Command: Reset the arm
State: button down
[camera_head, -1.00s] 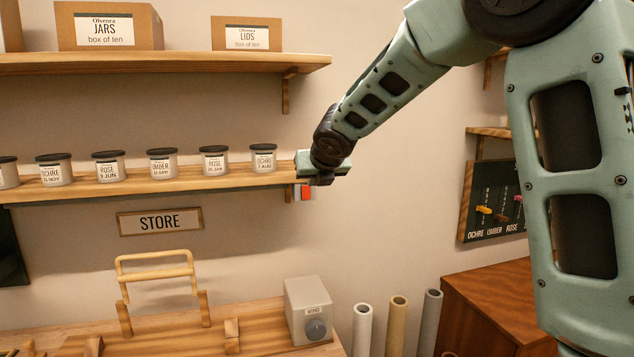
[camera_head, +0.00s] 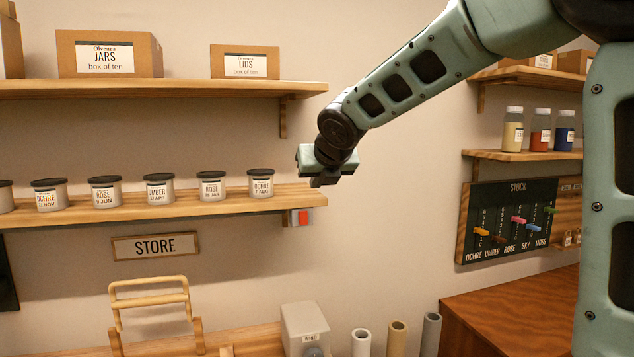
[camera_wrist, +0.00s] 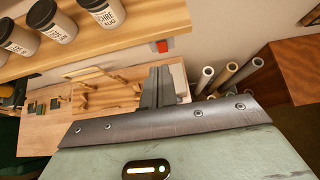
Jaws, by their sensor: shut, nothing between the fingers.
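My gripper (camera_head: 322,180) is near the right end of the lower wall shelf (camera_head: 150,215), in front of it in the head view. In the wrist view my gripper (camera_wrist: 160,82) has its fingers together, with nothing between them. Several lidded jars, such as the ochre jar (camera_head: 261,184) at the right end, stand in a row on that shelf, to the left of my gripper.
A workbench with a wooden rack (camera_head: 150,300) and a grey box (camera_head: 304,325) lies below. Rolled tubes (camera_head: 397,338) stand by a brown cabinet (camera_head: 510,310). A stock board (camera_head: 515,218) and a shelf with bottles (camera_head: 540,130) are on the right. Wall space between the shelves is clear.

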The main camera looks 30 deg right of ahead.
jog(key=s+a+f+m+g+y+b, duration=0.2)
jog(key=s+a+f+m+b, duration=0.3)
jog(key=a+f, duration=0.4)
jog(key=s+a+f+m+g+y+b, duration=0.1)
jog(key=s+a+f+m+g+b, duration=0.1)
jog(key=s+a+f+m, duration=0.7)
jog(key=s+a+f+m+g+b, duration=0.2)
jog(key=s+f+m, duration=0.3)
jog(key=s+f, duration=0.4)
jog(key=s+a+f+m+g+b, duration=0.3)
jog(key=s+f+m, duration=0.3)
jog(key=s+f, duration=0.3)
jog(key=shift+s+a+g+y+b, duration=0.35)
jog(key=shift+s+g+b, duration=0.3)
jog(key=shift+s, duration=0.6)
